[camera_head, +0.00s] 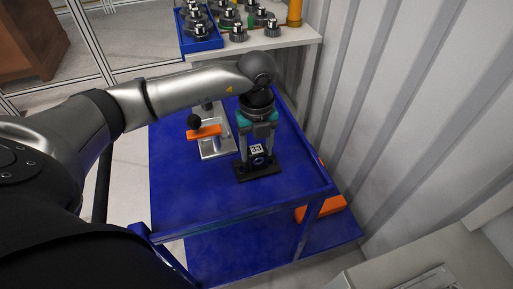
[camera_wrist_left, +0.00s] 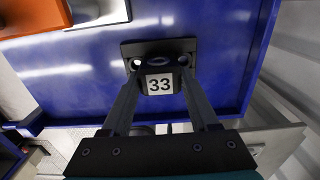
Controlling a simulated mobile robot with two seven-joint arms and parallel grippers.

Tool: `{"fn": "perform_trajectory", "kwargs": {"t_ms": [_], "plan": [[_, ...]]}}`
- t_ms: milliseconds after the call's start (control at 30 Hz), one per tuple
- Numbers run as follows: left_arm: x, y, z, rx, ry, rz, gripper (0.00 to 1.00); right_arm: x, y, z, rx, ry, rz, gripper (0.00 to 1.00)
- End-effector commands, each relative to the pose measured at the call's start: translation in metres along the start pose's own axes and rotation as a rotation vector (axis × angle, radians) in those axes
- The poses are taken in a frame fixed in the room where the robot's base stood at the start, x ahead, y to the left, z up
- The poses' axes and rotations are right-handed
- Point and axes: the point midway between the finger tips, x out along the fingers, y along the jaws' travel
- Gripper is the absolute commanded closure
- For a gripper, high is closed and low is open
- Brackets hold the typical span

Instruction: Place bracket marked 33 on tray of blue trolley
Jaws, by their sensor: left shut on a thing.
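The black bracket (camera_head: 258,167) bears a white label reading 33. It stands upright, base down, at the tray of the blue trolley (camera_head: 185,185), right of the tray's middle. The bracket shows in the left wrist view too (camera_wrist_left: 160,55), its label facing the camera. My left gripper (camera_head: 257,147) points down and is shut on the bracket, one finger on each side of it. The bracket's base looks to be on or just above the blue surface; I cannot tell which. My right gripper is not in view.
A metal fixture with an orange part (camera_head: 205,132) and black knob stands on the tray, left of the bracket. A shelf (camera_head: 285,38) with a blue bin (camera_head: 200,44) and several gears is behind. A corrugated wall (camera_head: 410,110) bounds the right. The tray's front left is clear.

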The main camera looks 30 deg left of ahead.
Motion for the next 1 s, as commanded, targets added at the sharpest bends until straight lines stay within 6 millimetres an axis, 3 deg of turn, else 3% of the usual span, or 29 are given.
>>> {"fn": "perform_trajectory", "kwargs": {"t_ms": [33,67,300,667,767,1000], "plan": [[0.001,-0.001,0.001,0.000,-0.002,-0.003,1.00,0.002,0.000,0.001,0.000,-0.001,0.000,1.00],[0.003,0.000,0.000,0.000,0.000,0.001,0.38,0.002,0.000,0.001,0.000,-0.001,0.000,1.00],[0.002,0.000,0.000,0.000,0.000,0.001,0.11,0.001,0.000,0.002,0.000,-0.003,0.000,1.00],[-0.003,0.000,0.000,0.000,0.000,0.000,0.09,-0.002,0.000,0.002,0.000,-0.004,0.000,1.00],[-0.017,0.000,0.001,0.000,-0.002,-0.001,0.09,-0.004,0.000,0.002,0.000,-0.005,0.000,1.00],[-0.070,-0.001,0.001,0.000,-0.003,-0.003,0.09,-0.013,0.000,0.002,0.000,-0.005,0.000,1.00]]}}
